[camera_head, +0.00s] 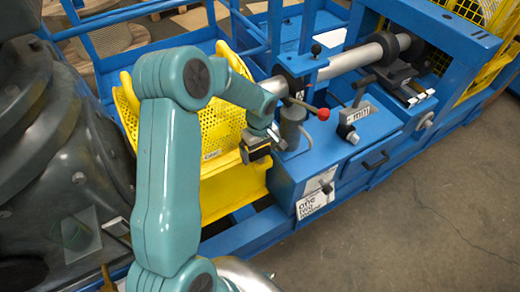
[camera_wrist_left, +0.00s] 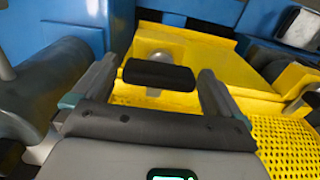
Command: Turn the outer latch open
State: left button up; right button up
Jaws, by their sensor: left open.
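My left gripper (camera_head: 258,148) is at the near end of the yellow guard (camera_head: 222,190), beside the blue machine housing. In the left wrist view my left gripper (camera_wrist_left: 156,80) is open, its two fingers spread. A short black bar-shaped grip (camera_wrist_left: 158,74) shows between the fingers, in front of the yellow sheet metal; it looks like the latch handle. Both fingers appear apart from it, with a gap on each side. In the head view this grip is not clearly told apart from the gripper. My right gripper is in neither view.
A red-knobbed lever (camera_head: 322,114) and a grey cylinder (camera_head: 292,126) stand close right of the gripper. A blue housing (camera_head: 350,160) with a sign (camera_head: 315,198) lies right. Perforated yellow mesh (camera_wrist_left: 285,145) is close at the wrist's lower right. Open concrete floor lies front right.

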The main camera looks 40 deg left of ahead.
pick_arm(q)
jog(key=shift+c, duration=0.9)
jog(key=c, duration=0.7)
jog(key=m+b, duration=0.1)
jog(key=m, duration=0.1)
jog(key=shift+f+m+b, duration=0.1)
jog(key=shift+m+b, duration=0.25)
jog(key=shift+m, duration=0.05)
jog(key=m+b, duration=0.1)
jog(key=m, duration=0.2)
jog(key=shift+m, duration=0.3)
jog(key=m+b, duration=0.1)
jog(key=m, duration=1)
jog(key=shift+m, duration=0.3)
